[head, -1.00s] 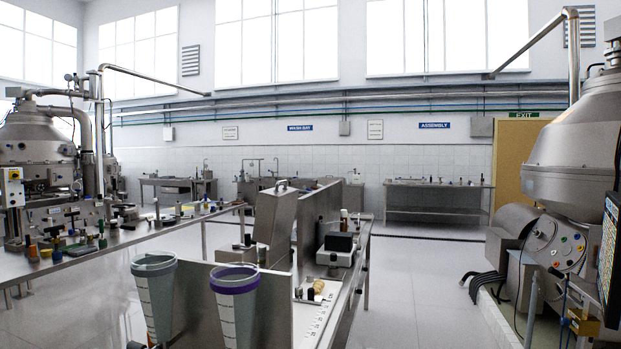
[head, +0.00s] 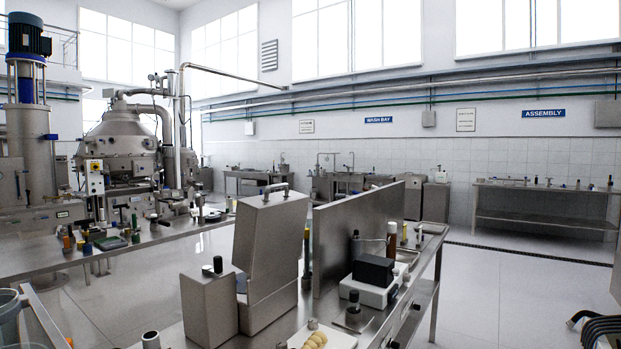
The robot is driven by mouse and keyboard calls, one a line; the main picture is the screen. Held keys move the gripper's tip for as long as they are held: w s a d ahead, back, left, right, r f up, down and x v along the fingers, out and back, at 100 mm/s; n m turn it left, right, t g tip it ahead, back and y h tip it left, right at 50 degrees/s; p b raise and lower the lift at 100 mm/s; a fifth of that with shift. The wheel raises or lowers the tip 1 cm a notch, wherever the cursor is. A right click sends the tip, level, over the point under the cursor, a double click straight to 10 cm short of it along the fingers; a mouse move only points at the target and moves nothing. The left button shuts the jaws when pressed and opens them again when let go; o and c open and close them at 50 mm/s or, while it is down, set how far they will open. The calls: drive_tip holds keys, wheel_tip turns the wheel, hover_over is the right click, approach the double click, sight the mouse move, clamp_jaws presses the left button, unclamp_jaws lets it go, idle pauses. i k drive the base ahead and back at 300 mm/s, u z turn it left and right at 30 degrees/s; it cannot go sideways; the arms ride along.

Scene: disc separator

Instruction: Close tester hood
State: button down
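The tester (head: 209,308) is a steel box unit with a black knob on top, on the near bench left of the upright steel panel. Its hood (head: 272,240) is a tall steel cover with a slanted side and a bar handle (head: 275,190) on its top. The hood appears raised, standing upright behind the knobbed box, with a dark gap between them.
An upright steel panel (head: 358,225) stands right of the hood. A tray with yellowish pieces (head: 315,340) lies in front. Clear floor (head: 500,300) lies on the right.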

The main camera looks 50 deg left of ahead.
sight(269, 230)
drive_tip(key=u, duration=0.4)
drive_tip(key=i, duration=0.95)
drive_tip(key=u, duration=0.75)
